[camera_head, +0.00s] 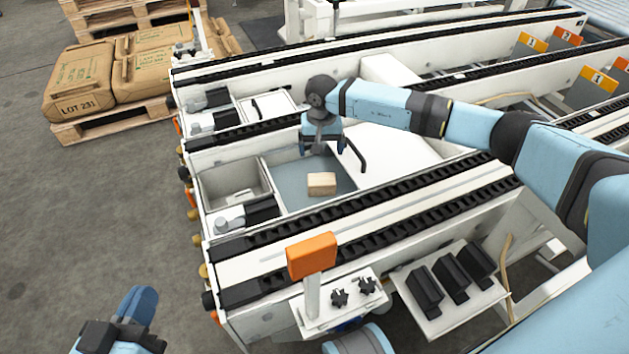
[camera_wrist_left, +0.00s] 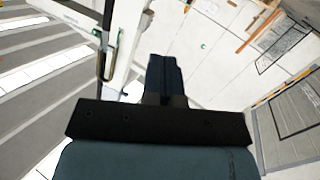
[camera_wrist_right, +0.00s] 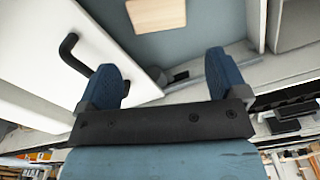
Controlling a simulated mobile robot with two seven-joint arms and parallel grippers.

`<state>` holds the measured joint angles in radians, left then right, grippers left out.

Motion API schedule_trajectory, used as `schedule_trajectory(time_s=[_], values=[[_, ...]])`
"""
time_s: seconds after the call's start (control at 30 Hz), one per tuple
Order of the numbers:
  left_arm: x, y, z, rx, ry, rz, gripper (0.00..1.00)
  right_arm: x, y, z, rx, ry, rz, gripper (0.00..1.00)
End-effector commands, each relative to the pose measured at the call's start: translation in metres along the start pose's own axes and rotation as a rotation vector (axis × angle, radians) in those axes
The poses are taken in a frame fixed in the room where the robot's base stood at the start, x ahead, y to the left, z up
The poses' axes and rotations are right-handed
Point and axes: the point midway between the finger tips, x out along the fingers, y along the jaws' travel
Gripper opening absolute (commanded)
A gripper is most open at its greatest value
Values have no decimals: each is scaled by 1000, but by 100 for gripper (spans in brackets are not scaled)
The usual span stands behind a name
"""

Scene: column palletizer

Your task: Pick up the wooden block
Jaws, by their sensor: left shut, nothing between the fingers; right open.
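The wooden block (camera_head: 321,184) is a small pale tan block lying on the grey-blue floor of an open compartment (camera_head: 285,174) in the conveyor machine. It also shows at the top of the right wrist view (camera_wrist_right: 156,13). My right gripper (camera_head: 322,147) is open and empty, above the compartment and behind the block in the head view. In the right wrist view the block lies beyond its two spread blue fingers (camera_wrist_right: 163,72). My left gripper (camera_head: 138,305) is shut and empty at the lower left, over the floor and away from the block. Its closed fingers show in the left wrist view (camera_wrist_left: 163,73).
A white panel with a black handle (camera_head: 355,153) borders the compartment on the right. Black chain rails (camera_head: 370,222) run in front and behind. An orange-topped post (camera_head: 312,255) stands nearer. A pallet with brown sacks (camera_head: 85,80) is at upper left. The left floor is clear.

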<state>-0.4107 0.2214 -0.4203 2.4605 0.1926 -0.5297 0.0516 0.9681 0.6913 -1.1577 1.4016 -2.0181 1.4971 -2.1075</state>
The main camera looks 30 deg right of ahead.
Motion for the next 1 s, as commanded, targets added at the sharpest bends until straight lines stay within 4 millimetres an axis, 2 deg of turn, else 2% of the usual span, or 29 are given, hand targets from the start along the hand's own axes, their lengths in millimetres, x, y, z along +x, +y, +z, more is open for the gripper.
schedule_trajectory(time_s=[0.2,0.4,0.67,0.83,1.0], values=[[3,-5,7,38,2,2,0,34,-1,1,0,-3,0,92],[7,-13,4,129,52,-1,0,73,0,1,1,-2,-1,92],[9,-18,2,185,82,-5,0,94,0,1,0,-2,-1,92],[12,-25,10,261,120,-12,0,122,2,2,1,-2,-1,92],[15,-30,-5,350,170,-12,0,136,2,1,0,-2,-1,92]])
